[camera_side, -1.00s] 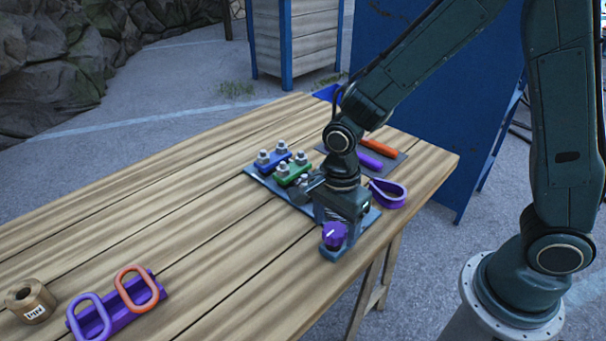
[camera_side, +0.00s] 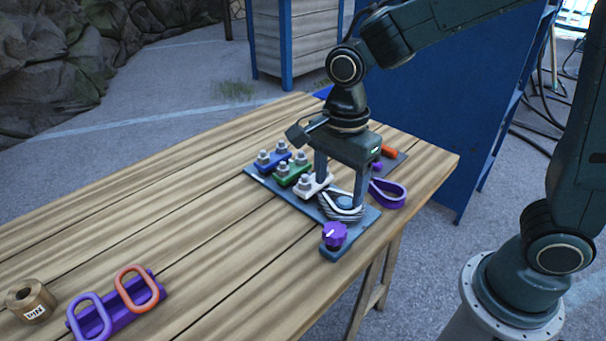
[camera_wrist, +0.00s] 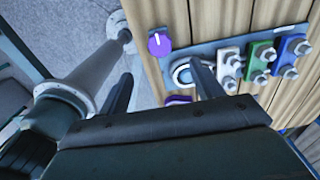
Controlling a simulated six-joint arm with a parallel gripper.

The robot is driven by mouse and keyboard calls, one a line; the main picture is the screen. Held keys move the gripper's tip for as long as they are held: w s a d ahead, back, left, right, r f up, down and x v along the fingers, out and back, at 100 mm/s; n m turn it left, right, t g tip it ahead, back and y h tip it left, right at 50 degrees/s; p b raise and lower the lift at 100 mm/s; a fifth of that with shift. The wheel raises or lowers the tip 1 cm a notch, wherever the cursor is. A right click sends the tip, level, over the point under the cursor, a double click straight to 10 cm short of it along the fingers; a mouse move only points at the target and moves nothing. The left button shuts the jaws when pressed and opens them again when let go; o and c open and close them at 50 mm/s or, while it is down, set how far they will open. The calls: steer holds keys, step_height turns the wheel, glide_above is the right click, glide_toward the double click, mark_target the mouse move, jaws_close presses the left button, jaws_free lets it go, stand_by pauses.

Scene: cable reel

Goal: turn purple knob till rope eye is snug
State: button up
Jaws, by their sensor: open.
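The purple knob (camera_side: 334,235) with a white pointer mark sits at the near end of the grey base plate (camera_side: 331,254). It also shows in the wrist view (camera_wrist: 158,43), at the upper middle. The grey rope eye (camera_side: 343,213), with a pale liner, lies on the plate just behind the knob. It shows partly in the wrist view (camera_wrist: 182,73), where a finger covers part of it. My gripper (camera_side: 341,192) is open and empty above the rope eye, pointing down. In the wrist view its two fingers (camera_wrist: 161,67) stand wide apart. The rope's snugness cannot be judged.
White (camera_side: 311,186), green (camera_side: 293,172) and blue (camera_side: 274,159) clamps with nuts line the plate behind. A purple loop (camera_side: 389,194) lies right of it. A purple stand (camera_side: 125,302) with two rings and a brown roll (camera_side: 31,302) stand front left. The table's middle left is clear.

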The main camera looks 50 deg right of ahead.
steer(key=shift+r, duration=1.5)
steer(key=s+d+r+n+t, duration=0.2)
steer(key=s+d+r+n, duration=0.1)
steer(key=s+d+n, duration=0.2)
steer(key=s+d+r+n+t, duration=0.3)
steer(key=s+n, duration=0.5)
steer(key=n, duration=0.5)
steer(key=shift+s+d+r+t, duration=0.35)
steer(key=shift+d+r, duration=0.1)
steer(key=shift+d, duration=0.55)
